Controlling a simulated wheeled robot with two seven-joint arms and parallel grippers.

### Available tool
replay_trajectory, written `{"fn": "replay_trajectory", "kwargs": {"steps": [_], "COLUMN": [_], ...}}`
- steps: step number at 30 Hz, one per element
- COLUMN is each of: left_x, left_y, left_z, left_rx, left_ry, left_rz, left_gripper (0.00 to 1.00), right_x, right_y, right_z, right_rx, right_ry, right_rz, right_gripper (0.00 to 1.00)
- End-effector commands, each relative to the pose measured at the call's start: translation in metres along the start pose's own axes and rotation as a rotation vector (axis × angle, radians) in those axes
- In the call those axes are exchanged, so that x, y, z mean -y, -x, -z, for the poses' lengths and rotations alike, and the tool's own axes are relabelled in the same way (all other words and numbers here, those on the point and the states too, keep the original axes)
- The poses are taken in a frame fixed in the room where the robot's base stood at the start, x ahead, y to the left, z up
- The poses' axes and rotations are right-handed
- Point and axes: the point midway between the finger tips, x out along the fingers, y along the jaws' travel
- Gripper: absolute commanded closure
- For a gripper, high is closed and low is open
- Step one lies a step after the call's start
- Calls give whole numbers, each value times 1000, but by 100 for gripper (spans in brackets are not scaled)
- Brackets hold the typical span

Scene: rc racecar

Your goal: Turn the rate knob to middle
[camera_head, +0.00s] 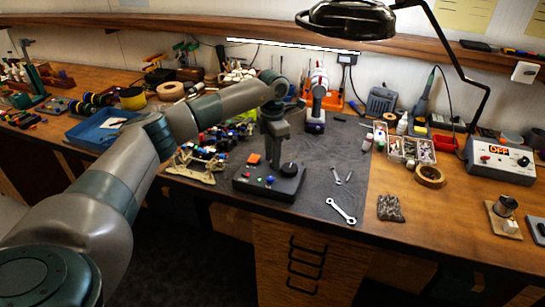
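A dark control box (266,190) sits on the grey mat near the front edge of the bench. On its top are an orange block-like part (254,158), a round black knob (289,169) at the right, and small coloured buttons along the front. I cannot read any label, so I cannot tell which control is the rate knob. My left gripper (273,160) points down over the back middle of the box, just left of and behind the black knob. Its fingertips are too small and dark to show whether they are open or touching anything. My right gripper is not in view.
A power supply (499,160) with an "OFF" display stands at the right. A wrench (341,210) lies on the mat right of the box. A model car chassis (196,165) is left of it. A lamp (347,18) hangs above.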

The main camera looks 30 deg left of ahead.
Motion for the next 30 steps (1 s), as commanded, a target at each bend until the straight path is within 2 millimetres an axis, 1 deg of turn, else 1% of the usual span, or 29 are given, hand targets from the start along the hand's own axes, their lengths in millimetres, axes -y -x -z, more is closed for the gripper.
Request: {"fn": "replay_trajectory", "kwargs": {"steps": [9,14,20,23,26,27,28,30], "left_x": [0,0,0,-1,-1,0,0,0], "left_y": [0,4,23,38,57,65,71,85], "left_z": [0,0,-1,-1,-1,-1,-1,-1], "left_rx": [0,1,3,4,5,5,5,4], "left_ry": [1,1,1,1,1,1,1,1], "left_rz": [0,0,-1,-2,-2,-2,-2,-2], "left_gripper": [66,66,66,66,66,66,66,66], "right_x": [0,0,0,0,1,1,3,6], "right_y": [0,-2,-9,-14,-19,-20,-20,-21], "right_z": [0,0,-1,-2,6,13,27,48], "right_rx": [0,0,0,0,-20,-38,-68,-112], "right_ry": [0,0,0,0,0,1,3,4], "right_rz": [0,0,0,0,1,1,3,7], "right_gripper": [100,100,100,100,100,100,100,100]}}
